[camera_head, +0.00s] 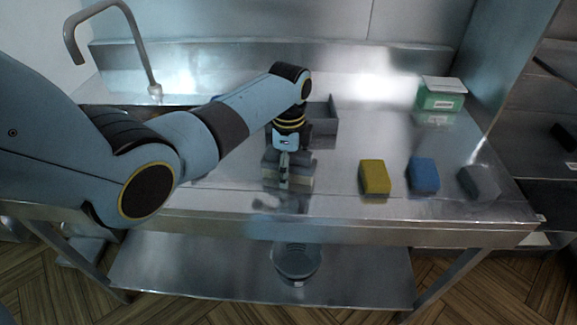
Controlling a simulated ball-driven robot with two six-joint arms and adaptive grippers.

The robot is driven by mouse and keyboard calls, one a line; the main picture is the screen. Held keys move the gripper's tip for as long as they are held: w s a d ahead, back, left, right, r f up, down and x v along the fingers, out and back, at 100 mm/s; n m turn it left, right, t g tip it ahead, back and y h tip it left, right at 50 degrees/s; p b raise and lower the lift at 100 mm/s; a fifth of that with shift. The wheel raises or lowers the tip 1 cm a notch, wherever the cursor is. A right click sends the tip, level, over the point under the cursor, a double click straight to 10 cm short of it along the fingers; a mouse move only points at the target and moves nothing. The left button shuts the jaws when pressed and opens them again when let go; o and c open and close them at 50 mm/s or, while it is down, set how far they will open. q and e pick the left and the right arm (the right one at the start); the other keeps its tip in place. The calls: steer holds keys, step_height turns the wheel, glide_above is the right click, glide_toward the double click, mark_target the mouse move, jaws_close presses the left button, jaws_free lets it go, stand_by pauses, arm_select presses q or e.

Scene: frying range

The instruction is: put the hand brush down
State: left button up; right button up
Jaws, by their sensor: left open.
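The hand brush (302,173) appears as a grey block with a pale, bristle-like lower edge, on the steel worktop (335,203) near its front edge. My left arm reaches in from the left, and its gripper (284,178) points down at the brush. The left gripper is open, with its fingers in front of and over the brush. The fingers hide part of the brush, and I cannot tell whether they touch it. My right gripper is not in view.
A yellow sponge (374,177), a blue sponge (423,174) and a dark grey block (478,183) stand to the right. A grey open bin (324,122) is behind the gripper. A green box (440,100) sits at back right. A tap (140,45) rises at back left.

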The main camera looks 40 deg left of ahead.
arm_select(q)
steer(key=shift+b, duration=0.35)
steer(key=r, duration=1.1)
steer(key=shift+s+a+b, duration=0.2)
steer(key=shift+b, duration=0.15)
steer(key=shift+s, duration=0.1)
